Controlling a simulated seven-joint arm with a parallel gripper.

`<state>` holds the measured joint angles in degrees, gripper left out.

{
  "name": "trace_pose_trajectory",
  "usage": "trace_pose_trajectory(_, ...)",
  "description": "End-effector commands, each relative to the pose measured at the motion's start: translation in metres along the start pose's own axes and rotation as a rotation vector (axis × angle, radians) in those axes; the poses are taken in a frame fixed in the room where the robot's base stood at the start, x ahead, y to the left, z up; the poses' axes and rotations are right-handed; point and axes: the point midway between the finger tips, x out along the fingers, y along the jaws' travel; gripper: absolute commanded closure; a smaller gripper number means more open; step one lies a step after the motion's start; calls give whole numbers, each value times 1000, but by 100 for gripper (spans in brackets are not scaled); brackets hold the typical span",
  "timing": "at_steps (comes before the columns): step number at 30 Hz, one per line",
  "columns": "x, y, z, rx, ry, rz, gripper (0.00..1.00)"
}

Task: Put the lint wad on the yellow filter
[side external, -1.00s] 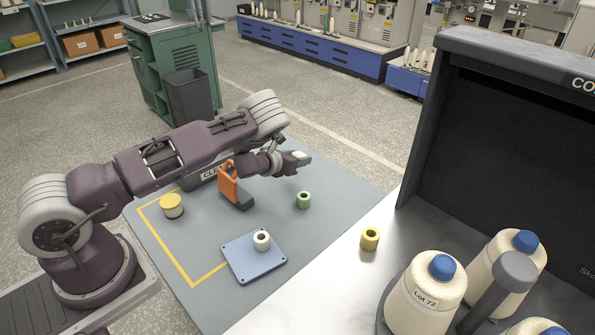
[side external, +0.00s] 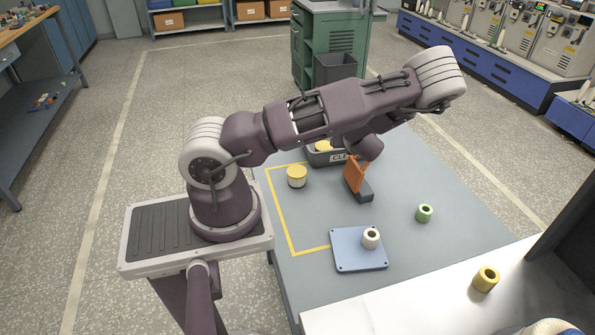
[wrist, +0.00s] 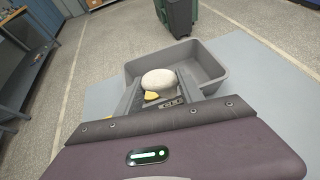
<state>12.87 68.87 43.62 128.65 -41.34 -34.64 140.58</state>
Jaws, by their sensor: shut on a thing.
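My gripper (wrist: 160,84) is shut on the lint wad (wrist: 158,78), a whitish rounded lump, in the wrist view. It holds the wad over or in front of the grey bin. A yellow-topped pale cylinder (side external: 297,175), which looks like the yellow filter, stands on the grey mat, left of the bin. Another yellow thing (side external: 323,146) shows in the bin, mostly hidden. A yellow patch (wrist: 152,96) shows just below the wad in the wrist view; I cannot tell how far below.
The labelled grey bin (side external: 325,159) stands at the mat's back, also in the wrist view (wrist: 206,60). An orange upright holder (side external: 355,174) stands close in front. A white bobbin (side external: 371,239) sits on the blue plate (side external: 347,258). Green (side external: 424,213) and yellow (side external: 486,279) bobbins stand to the right.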

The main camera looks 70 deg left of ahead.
Motion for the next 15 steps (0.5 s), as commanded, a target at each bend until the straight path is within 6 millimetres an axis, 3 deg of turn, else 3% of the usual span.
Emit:
trace_pose_trajectory(1, -6, 27, 0, -39, 2, 87, 92)
trace_pose_trajectory(3, -16, 64, -1, -96, 1, 207, 92)
trace_pose_trajectory(6, -30, 102, -4, -158, 1, 334, 92)
trace_pose_trajectory(11, -40, 130, -10, -206, 1, 432, 92)
trace_pose_trajectory(15, -27, 134, -39, -211, 1, 445, 92)
